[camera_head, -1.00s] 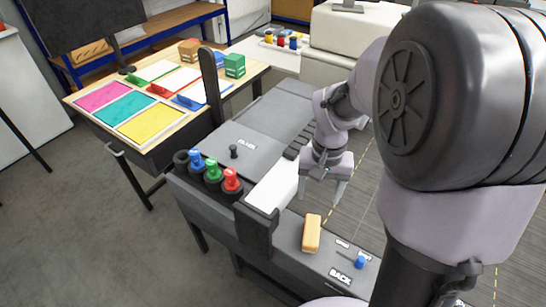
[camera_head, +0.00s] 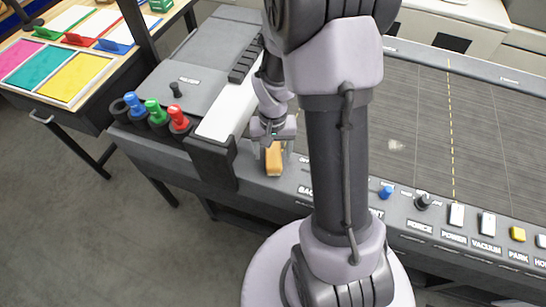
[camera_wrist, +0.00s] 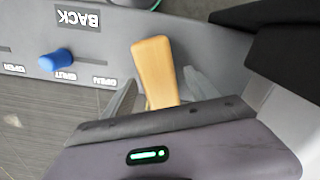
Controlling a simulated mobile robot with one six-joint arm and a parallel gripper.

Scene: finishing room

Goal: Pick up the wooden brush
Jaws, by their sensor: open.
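The wooden brush (camera_head: 274,158) is a light tan block on the grey edge of the machine, in front of the white panel in the head view. In the wrist view the brush (camera_wrist: 156,72) lies between my gripper's fingers, its lower end hidden behind the gripper body. My gripper (camera_head: 273,140) is open and directly over the brush, pointing down, with a finger on either side. In the wrist view my gripper's fingers (camera_wrist: 160,92) stand apart with gaps to the brush. I cannot tell whether the fingertips reach down to its sides.
A dark upright post (camera_head: 212,162) stands left of the brush. Red, green and blue-topped tools (camera_head: 155,110) sit in a holder further left. A blue knob (camera_wrist: 55,60) lies near the BACK label. Several buttons line the machine's front edge (camera_head: 480,240).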

